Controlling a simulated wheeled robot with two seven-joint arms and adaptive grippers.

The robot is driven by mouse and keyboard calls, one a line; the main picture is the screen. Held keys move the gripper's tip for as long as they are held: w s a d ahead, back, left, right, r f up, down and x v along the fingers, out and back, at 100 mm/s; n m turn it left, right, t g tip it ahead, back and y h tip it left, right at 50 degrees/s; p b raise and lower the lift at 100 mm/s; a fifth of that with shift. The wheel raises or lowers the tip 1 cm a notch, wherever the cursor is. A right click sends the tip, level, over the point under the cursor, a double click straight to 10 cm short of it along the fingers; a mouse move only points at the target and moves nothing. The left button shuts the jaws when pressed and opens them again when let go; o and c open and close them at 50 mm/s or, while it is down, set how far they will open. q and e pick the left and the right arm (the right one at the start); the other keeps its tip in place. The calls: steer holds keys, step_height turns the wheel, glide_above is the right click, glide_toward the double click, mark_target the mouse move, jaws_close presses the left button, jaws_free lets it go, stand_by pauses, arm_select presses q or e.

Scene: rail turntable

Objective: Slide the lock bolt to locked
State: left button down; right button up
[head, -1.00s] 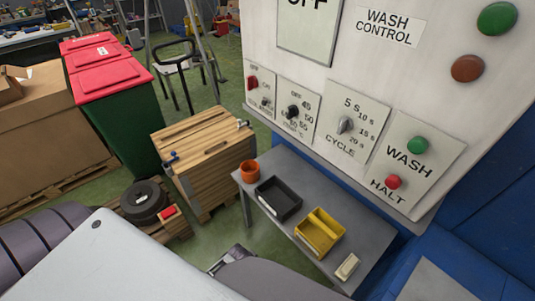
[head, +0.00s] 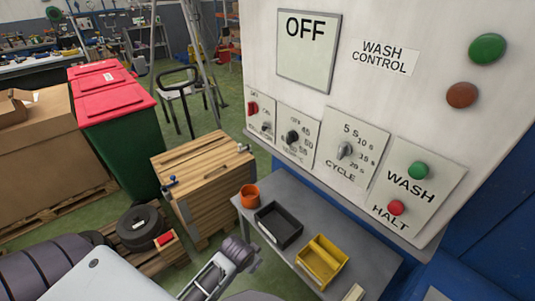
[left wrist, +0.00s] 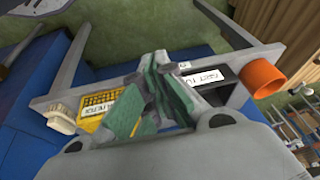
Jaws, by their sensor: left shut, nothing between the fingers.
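I cannot make out the lock bolt in either view. My left gripper shows in the left wrist view (left wrist: 152,88), its green finger pads close together with nothing seen between them. In that view it is in front of the grey bench (left wrist: 225,28) and its bins; its distance from them is unclear. In the head view, a grey part of my arm reaches up in front of the bench, but the fingertips are not clear. My right gripper is in neither view.
A wash control panel (head: 300,93) with knobs and buttons fills the upper right. Below it, the bench holds an orange pot (head: 249,196), a black bin (head: 278,225) and a yellow bin (head: 322,262). A wooden crate (head: 203,165) and red-lidded green bin (head: 120,150) stand left.

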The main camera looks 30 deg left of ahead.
arm_select(q)
steer(key=w+a+r+m+t, duration=0.2)
steer(key=w+r+m+t, duration=0.2)
steer(key=r, duration=0.6)
steer(key=w+a+r+m+t+y, duration=0.1)
steer(key=w+r+m+t, duration=0.3)
steer(key=w+r, duration=0.5)
steer(key=w+a+r+m+t, duration=0.3)
steer(key=w+r, duration=0.4)
steer(key=r, duration=0.6)
steer(key=shift+a+m+t+y, duration=0.4)
steer(key=shift+m+t, duration=0.3)
steer(key=shift+w, duration=0.25)
steer(key=p, duration=0.1)
glide_toward(264, 127)
steer(key=shift+w+d, duration=1.7)
steer(key=shift+d, duration=0.9)
steer(key=shift+w+a+f+p, duration=0.3)
steer(key=shift+w+a, duration=0.2)
steer(key=shift+w, duration=0.1)
steer(key=shift+w+a+f+p, duration=0.15)
steer(key=shift+w+a+f, duration=0.1)
steer(key=shift+w+a, duration=0.35)
steer(key=shift+w+a+f, duration=0.15)
steer(key=shift+w+a, duration=0.3)
steer(key=shift+a, duration=0.1)
steer(key=shift+a, duration=0.1)
